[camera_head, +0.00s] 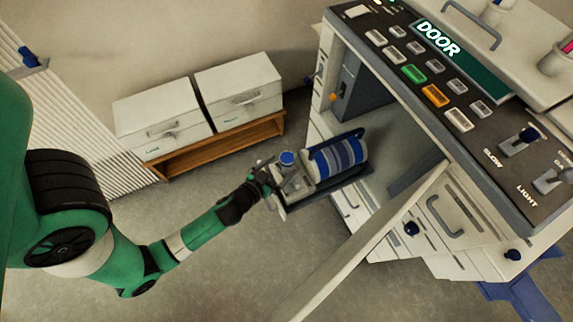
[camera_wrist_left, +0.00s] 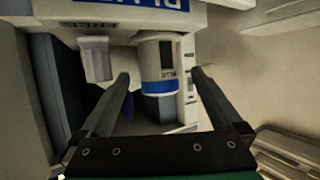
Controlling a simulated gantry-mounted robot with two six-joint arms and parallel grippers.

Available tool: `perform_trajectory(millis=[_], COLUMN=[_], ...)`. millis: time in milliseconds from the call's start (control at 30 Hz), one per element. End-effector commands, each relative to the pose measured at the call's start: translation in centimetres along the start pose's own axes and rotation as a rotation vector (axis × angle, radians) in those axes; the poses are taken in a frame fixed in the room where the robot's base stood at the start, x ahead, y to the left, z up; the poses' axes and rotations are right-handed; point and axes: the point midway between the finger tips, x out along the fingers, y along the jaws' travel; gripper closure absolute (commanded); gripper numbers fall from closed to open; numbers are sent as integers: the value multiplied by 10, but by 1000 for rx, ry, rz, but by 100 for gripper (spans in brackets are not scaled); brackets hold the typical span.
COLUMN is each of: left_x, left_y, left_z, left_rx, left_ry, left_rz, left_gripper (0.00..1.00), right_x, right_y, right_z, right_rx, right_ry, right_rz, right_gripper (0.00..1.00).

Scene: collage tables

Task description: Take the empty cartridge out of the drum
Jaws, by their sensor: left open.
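The drum (camera_head: 338,158), white with blue stripes, lies on a dark tray pulled out from the open front of the machine. My left gripper (camera_head: 272,178) is at the drum's near end, beside a grey holder. In the left wrist view, a white cylinder with a blue band, which looks like the cartridge (camera_wrist_left: 158,62), sits in the holder between my open fingers. Gaps show on both sides of it. A blue round part (camera_head: 287,158) shows on the holder in the head view. My right gripper is out of view.
The machine (camera_head: 384,130) stands at right with its control panel (camera_head: 432,70) on top. Its open door (camera_head: 370,245) juts toward the front, right of my left arm. Two white boxes (camera_head: 160,115) (camera_head: 240,88) stand on a low wooden shelf (camera_head: 215,140) behind. Bare floor lies between.

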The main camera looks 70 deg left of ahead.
Motion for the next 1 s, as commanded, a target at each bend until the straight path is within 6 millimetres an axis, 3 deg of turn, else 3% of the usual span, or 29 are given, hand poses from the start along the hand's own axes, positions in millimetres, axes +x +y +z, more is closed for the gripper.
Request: perform_trajectory(millis=[200,467,1000], left_x=[36,39,39], left_y=[1,1,1], left_z=[-3,-4,-4], left_rx=[-2,-1,-1], left_ry=[1,1,1], left_rz=[-1,0,0], left_gripper=[1,1,98], right_x=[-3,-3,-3], right_y=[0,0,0], right_z=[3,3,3], right_rx=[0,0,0], right_ry=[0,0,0], right_rz=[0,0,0], right_gripper=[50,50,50])
